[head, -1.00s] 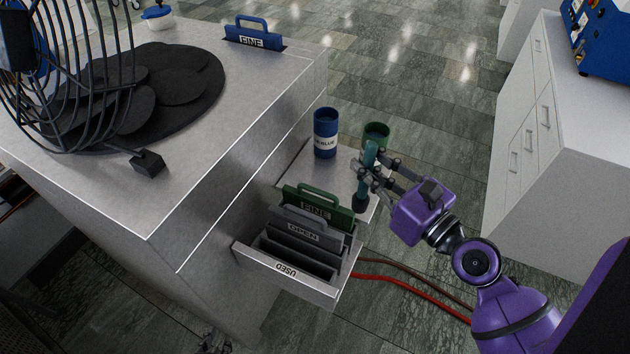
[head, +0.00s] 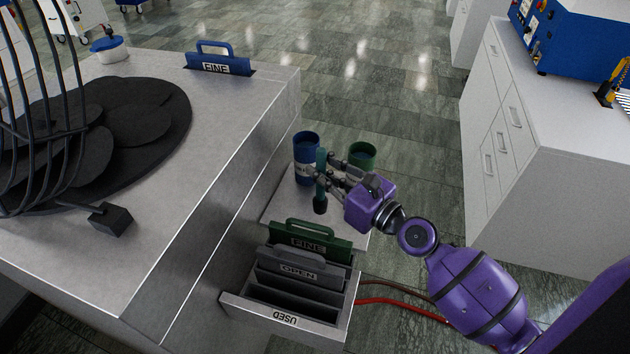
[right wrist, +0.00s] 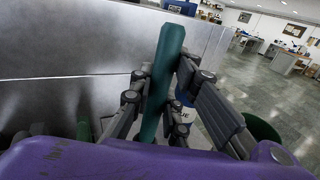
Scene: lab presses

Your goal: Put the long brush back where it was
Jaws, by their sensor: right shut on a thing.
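My right gripper (head: 322,177) is shut on a long brush (head: 320,164), with a teal-green handle and a dark lower end. It holds the brush about upright, in front of the right side of a blue cup (head: 306,141) with a white label. A green cup (head: 362,155) stands right of the blue one, behind the gripper. In the right wrist view, the brush handle (right wrist: 166,65) is between the fingers, with the blue cup (right wrist: 183,97) partly hidden behind and the green cup (right wrist: 262,133) to the right. Whether the brush touches the blue cup is unclear. My left gripper is out of view.
The large metal table (head: 215,120) rises to the left. Open floor lies behind the cups.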

